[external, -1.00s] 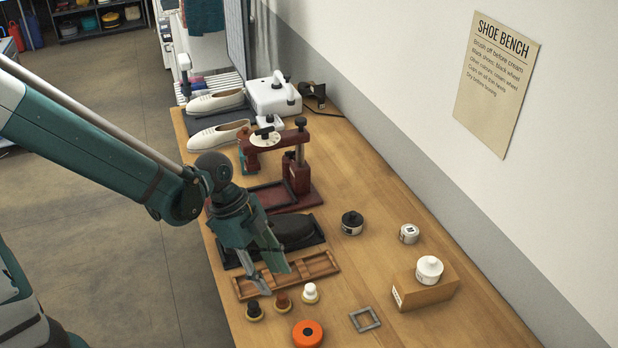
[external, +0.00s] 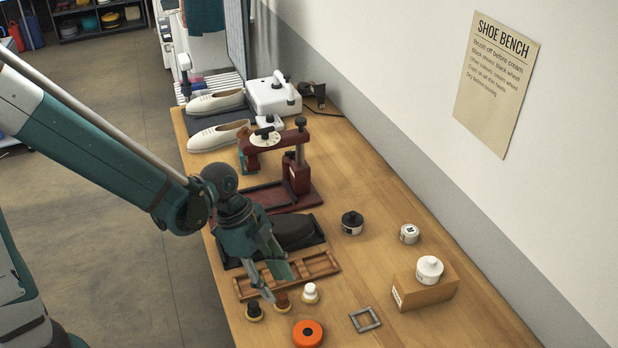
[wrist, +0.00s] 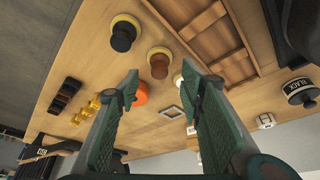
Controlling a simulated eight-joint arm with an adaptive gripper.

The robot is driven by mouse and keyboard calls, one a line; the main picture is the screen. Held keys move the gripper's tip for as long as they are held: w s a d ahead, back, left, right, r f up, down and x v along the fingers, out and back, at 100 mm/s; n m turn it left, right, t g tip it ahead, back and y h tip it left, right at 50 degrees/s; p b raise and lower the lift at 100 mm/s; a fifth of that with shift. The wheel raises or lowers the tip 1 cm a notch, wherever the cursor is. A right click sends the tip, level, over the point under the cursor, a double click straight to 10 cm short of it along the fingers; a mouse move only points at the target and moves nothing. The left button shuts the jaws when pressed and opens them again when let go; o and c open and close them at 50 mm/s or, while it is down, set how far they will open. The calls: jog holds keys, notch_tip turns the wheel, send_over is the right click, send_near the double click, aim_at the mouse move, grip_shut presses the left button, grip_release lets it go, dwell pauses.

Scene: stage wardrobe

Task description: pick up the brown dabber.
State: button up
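The brown dabber (external: 282,305) stands on the bench between the black dabber (external: 254,311) and the white dabber (external: 310,293). In the external view my gripper (external: 281,291) partly covers its top. In the wrist view the brown dabber (wrist: 159,64) shows in the gap between and just beyond my open fingertips (wrist: 161,80). The gripper is empty, close above the dabber. The black dabber (wrist: 122,36) lies to its left in the wrist view; the white dabber (wrist: 178,80) is partly hidden behind a finger.
A wooden sectioned tray (external: 323,267) lies just behind the dabbers. An orange disc (external: 308,333) and a grey square frame (external: 366,320) lie in front. A cardboard box (external: 425,292) carries a white jar (external: 429,269). Bare bench lies at the right.

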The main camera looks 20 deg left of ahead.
aim_at(281, 295)
jog(key=shift+d+f, duration=0.1)
jog(key=shift+f, duration=0.05)
jog(key=shift+b+x, duration=0.55)
jog(key=shift+x, duration=1.85)
jog(key=shift+c, duration=0.6)
jog(key=c, duration=0.6)
